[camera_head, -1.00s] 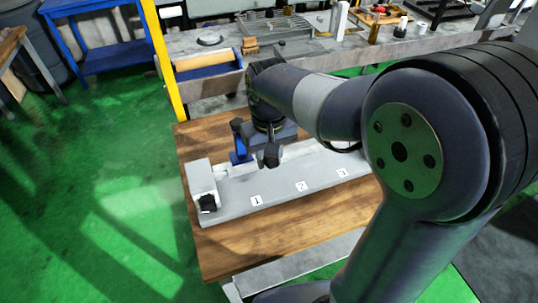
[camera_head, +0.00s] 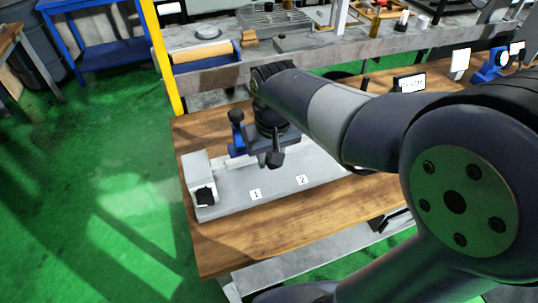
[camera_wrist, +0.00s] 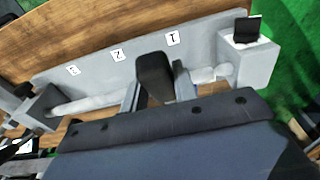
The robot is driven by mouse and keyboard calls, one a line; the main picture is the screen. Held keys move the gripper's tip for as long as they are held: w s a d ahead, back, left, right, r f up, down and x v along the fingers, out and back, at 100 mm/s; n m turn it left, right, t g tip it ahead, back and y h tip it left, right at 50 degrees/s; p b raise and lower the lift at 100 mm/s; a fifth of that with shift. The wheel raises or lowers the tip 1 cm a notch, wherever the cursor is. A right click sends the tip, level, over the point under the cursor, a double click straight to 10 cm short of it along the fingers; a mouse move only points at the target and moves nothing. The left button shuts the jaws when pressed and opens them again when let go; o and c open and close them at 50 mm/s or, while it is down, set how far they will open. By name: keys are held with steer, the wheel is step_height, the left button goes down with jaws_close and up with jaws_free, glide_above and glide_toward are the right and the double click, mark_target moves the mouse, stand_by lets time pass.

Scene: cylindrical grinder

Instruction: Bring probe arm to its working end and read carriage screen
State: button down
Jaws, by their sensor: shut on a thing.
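The long grey bed (camera_head: 285,189), marked 1 and 2, lies on a wooden table; its end block (camera_head: 200,170) is at the left. A blue upright with a black knob (camera_head: 237,118) stands behind the bed. My gripper (camera_head: 272,145) is low over the bed, right of the blue upright. A black handle (camera_head: 277,159) shows at its front. In the wrist view, my gripper (camera_wrist: 156,87) has one finger on each side of the black handle (camera_wrist: 155,75). I cannot tell which part is the probe arm. No carriage screen is readable.
A small dark display (camera_head: 409,83) and a blue device (camera_head: 490,66) stand on the table at the right. A grey workbench (camera_head: 300,50) runs behind. A yellow post (camera_head: 163,60) rises at the left. Green floor (camera_head: 90,180) is clear at the left.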

step_height(320, 180, down, 8)
steer(key=s+t+y+b, duration=0.1)
steer(key=t+b, duration=0.3)
steer(key=b, duration=0.7)
steer(key=shift+s+d+b, duration=0.2)
steer(key=shift+s+b, duration=0.15)
steer(key=shift+b, duration=0.05)
steer(key=shift+f, duration=0.2)
steer(key=c, duration=1.1)
jaws_free()
steer(key=shift+r, duration=0.15)
steer(key=p+v, duration=0.1)
steer(key=v, duration=0.9)
steer(key=shift+s+d+r, duration=0.15)
steer(key=shift+s+r, duration=0.1)
